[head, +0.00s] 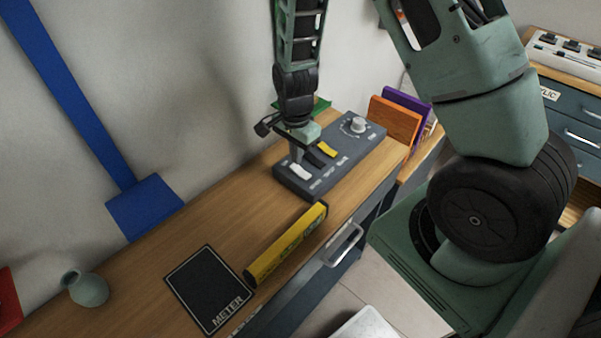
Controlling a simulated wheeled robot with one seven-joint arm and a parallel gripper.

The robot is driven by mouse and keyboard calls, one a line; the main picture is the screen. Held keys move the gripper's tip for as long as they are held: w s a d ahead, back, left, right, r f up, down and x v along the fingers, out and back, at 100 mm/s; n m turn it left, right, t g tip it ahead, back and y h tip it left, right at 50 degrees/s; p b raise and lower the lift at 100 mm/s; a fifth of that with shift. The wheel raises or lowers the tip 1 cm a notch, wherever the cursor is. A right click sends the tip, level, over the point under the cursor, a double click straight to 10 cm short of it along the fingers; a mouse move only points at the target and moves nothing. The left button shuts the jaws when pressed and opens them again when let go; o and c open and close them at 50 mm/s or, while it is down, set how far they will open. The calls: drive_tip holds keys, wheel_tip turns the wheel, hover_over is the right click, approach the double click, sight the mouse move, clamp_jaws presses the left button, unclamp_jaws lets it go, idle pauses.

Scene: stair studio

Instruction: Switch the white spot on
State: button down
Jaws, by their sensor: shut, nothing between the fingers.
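A dark grey control box (345,158) lies on the wooden counter against the wall. It has a white switch (300,172) at its near left end, a dark switch (314,158) beside it, a yellow switch (327,149) further along and a round pale knob (358,125) at the far end. Small labels on the box are too small to read. My gripper (296,157) points down over the box's left end, just behind the white switch. It is shut and empty. I cannot tell whether its tips touch the box. No lit spot is evident.
A yellow spirit level (287,243) and a black METER pad (209,289) lie on the counter (225,226) in front. A small green vase (88,289) stands at the left. Orange (394,122) and purple (408,106) upright pieces stand beyond the box.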

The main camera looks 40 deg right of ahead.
sight(296, 168)
drive_tip(key=shift+f+b, duration=0.8)
drive_tip(key=shift+f, duration=0.4)
idle(0.4)
drive_tip(key=shift+r, duration=0.1)
drive_tip(key=shift+r+p, duration=3.2)
drive_tip(key=shift+r, duration=0.2)
